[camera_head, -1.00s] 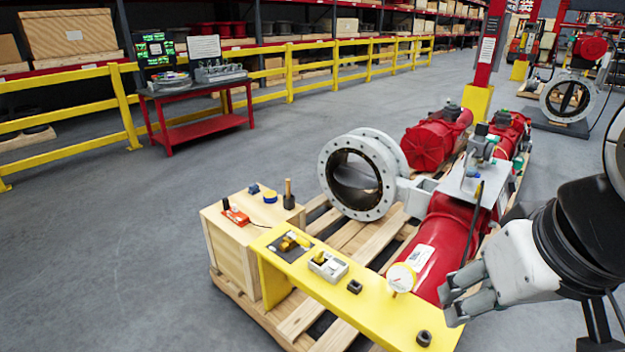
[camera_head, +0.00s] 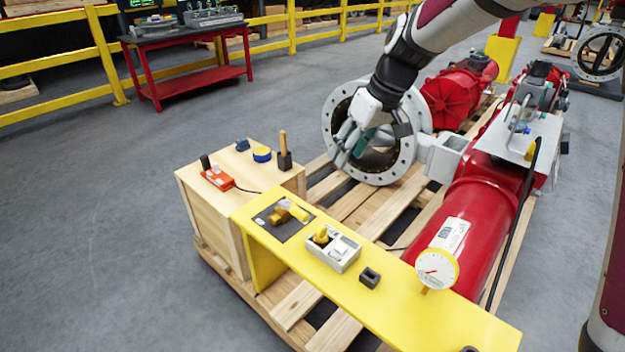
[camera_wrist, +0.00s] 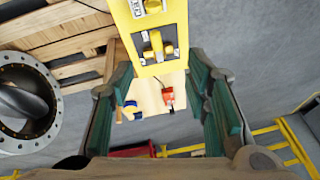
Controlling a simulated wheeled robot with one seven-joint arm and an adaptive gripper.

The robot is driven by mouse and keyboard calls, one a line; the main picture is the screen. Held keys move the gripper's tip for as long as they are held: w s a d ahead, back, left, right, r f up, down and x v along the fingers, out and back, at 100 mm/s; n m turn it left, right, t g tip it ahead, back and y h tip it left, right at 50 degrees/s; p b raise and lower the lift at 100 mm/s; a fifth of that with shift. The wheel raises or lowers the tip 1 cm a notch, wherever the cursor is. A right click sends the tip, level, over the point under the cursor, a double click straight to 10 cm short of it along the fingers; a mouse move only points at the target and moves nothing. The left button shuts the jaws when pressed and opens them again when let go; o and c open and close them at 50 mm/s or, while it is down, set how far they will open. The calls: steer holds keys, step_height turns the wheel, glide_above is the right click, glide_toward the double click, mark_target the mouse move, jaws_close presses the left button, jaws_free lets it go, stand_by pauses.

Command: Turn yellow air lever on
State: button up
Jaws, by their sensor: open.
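The yellow air lever (camera_head: 298,212) sits on a brass valve body on a dark square plate, at the left end of a yellow panel (camera_head: 400,310). In the wrist view the lever (camera_wrist: 156,42) shows near the top centre, beyond my fingertips. My gripper (camera_head: 350,150) hangs in front of the grey flanged valve, above and to the right of the lever, apart from it. In the wrist view my gripper's two green-padded fingers (camera_wrist: 162,75) are spread wide with nothing between them.
A white switch box with a yellow knob (camera_head: 338,250), a black block (camera_head: 370,278) and a pressure gauge (camera_head: 436,270) line the panel. The flanged valve (camera_head: 405,150) and red actuator (camera_head: 475,225) stand close by.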

steer(key=n+y+b, duration=0.1)
steer(key=n+b, duration=0.1)
steer(key=b, duration=0.2)
glide_toward(303, 211)
steer(key=shift+g, duration=0.4)
steer(key=x, duration=0.3)
steer(key=b+x, duration=0.1)
steer(key=x, duration=0.2)
steer(key=b+x, duration=0.1)
steer(key=x, duration=0.2)
steer(key=shift+w+a+f, duration=0.15)
steer(key=shift+w, duration=0.2)
jaws_close()
